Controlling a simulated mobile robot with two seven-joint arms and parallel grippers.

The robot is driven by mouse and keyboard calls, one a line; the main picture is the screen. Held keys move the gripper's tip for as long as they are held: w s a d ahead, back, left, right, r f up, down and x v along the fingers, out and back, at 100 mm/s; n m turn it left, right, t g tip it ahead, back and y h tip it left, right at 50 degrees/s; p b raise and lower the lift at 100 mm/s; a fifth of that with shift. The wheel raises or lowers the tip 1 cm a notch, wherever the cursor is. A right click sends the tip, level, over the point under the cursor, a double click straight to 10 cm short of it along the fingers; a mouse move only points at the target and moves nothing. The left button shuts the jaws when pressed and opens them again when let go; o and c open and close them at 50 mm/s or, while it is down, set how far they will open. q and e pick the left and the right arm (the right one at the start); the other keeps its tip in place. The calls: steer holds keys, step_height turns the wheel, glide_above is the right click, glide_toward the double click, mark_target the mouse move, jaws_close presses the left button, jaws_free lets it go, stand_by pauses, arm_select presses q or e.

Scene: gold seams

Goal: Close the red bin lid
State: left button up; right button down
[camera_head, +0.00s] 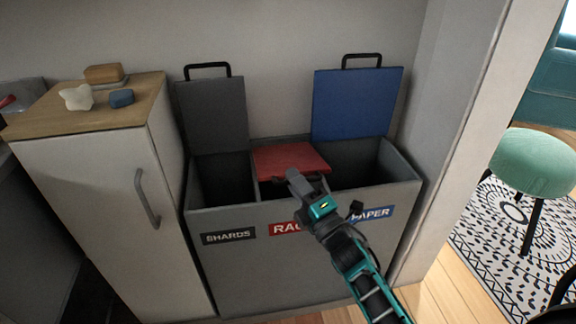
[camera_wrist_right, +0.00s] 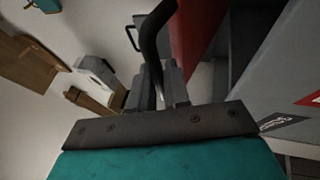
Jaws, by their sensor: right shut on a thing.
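The red bin lid (camera_head: 288,156) lies low over the middle compartment of the grey bin (camera_head: 300,270), close to flat. I cannot tell whether its front edge touches the rim. My right gripper (camera_head: 298,180) is at the lid's front edge, shut on the dark lid handle. In the right wrist view, the dark handle (camera_wrist_right: 152,40) runs between the fingers (camera_wrist_right: 164,82), with the red lid (camera_wrist_right: 196,30) beside it. The gripper hides part of the handle and of the red label (camera_head: 283,229). My left gripper is not in view.
The dark grey lid (camera_head: 212,115) and blue lid (camera_head: 355,102) stand open against the wall. A white cabinet (camera_head: 95,205) with small objects on top stands left of the bin. A wall edge (camera_head: 475,130) bounds the right, with a green stool (camera_head: 535,160) beyond.

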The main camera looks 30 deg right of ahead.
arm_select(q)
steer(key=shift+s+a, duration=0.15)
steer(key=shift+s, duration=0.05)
arm_select(e)
steer(key=shift+s+f+n+t+y, duration=0.1)
steer(key=shift+f+n+t+y, duration=0.3)
steer(key=shift+f, duration=0.9)
steer(key=shift+s+f+n+t+y, duration=0.15)
steer(key=shift+f+n+t+y, duration=0.2)
steer(key=shift+f, duration=0.9)
steer(key=shift+s+f+n+t+y, duration=0.1)
steer(key=shift+f+n+t+y, duration=0.35)
steer(key=shift+f, duration=0.85)
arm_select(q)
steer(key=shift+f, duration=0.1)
arm_select(e)
steer(key=c, duration=1.4)
jaws_free()
steer(key=shift+c, duration=0.2)
steer(key=v, duration=1.3)
steer(key=shift+a+f+t, duration=0.2)
steer(key=shift+a+t, duration=0.05)
steer(key=shift+t, duration=0.05)
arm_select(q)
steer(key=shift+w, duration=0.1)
